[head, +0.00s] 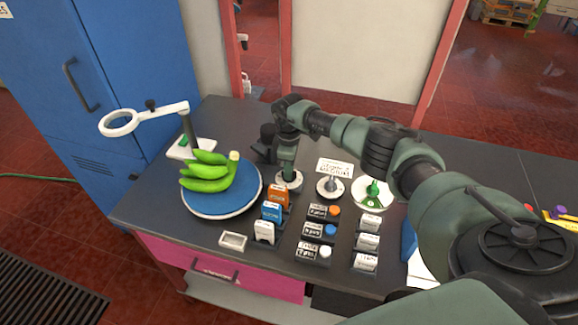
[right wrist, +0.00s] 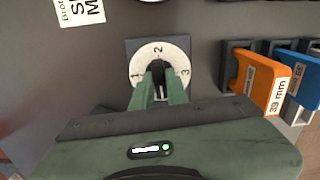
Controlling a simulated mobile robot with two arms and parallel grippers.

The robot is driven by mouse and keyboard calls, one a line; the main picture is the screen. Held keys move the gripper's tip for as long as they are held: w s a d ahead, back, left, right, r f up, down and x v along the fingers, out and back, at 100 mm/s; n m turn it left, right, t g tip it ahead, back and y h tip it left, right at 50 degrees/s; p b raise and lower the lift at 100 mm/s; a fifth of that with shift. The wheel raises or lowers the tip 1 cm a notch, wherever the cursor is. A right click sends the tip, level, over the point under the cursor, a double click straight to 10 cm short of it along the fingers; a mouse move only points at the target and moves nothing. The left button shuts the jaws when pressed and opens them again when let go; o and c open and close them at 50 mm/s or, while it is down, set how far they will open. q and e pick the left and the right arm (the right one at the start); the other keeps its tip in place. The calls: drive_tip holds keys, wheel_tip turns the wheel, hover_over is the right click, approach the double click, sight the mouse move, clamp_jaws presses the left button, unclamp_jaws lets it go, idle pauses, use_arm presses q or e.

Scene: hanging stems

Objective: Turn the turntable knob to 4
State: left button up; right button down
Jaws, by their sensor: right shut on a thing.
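The turntable knob is a black knob (right wrist: 158,70) on a round white dial (right wrist: 143,56) in the right wrist view. The dial shows 1 at left, 2 at the top and 3 at right; its lower part is hidden by my gripper. Which number the knob points to I cannot tell. My right gripper (right wrist: 159,88) is shut on the knob, one finger on each side. In the head view my right gripper (head: 287,170) reaches down to the dial (head: 291,184). The blue turntable (head: 228,204) stands left of it, carrying green bananas (head: 209,179). My left gripper is out of view.
A white ring on an arm (head: 118,122) stands behind the turntable. Orange (head: 277,196), blue and white tagged blocks stand in front of the dial. Two more dials, one with a green knob (head: 373,189), sit to the right. A small white tray (head: 233,241) lies near the front edge.

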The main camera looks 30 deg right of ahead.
drive_tip(key=shift+w+d+r+m, duration=0.1)
drive_tip(key=shift+m, duration=0.5)
drive_tip(key=c, duration=1.4)
unclamp_jaws()
wheel_tip(320, 180, up, 8)
drive_tip(key=shift+f+b, duration=0.15)
drive_tip(key=shift+b, duration=0.4)
drive_tip(key=shift+f, duration=0.1)
